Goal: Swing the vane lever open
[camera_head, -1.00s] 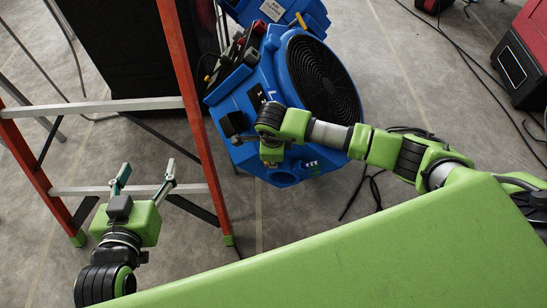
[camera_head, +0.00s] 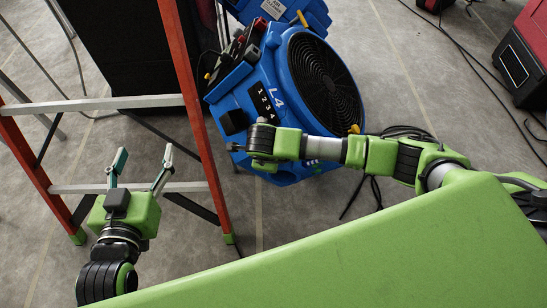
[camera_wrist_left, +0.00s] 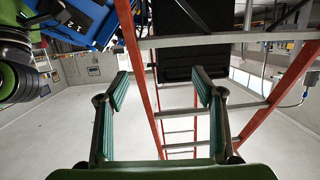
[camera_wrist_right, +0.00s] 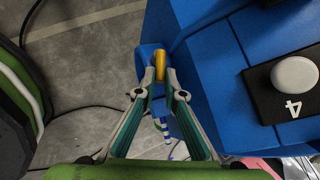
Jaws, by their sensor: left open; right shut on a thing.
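A blue floor fan (camera_head: 283,158) with a round black grille stands in the middle of the head view. In the right wrist view my right gripper (camera_wrist_right: 160,78) is shut on a small yellow handle, which looks like the vane lever (camera_wrist_right: 159,62), at the edge of the blue housing. In the head view my right wrist covers this spot, so the lever is hidden there. My left gripper (camera_head: 144,170) is open and empty, in front of the ladder; its fingers also show apart in the left wrist view (camera_wrist_left: 160,90).
A red stepladder (camera_head: 187,101) with grey rungs stands left of the fan. A black box (camera_head: 118,45) is behind it. A dial marked 4 (camera_wrist_right: 294,73) sits beside the lever. Cables lie on the floor, and a red-black case (camera_head: 520,62) stands at right.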

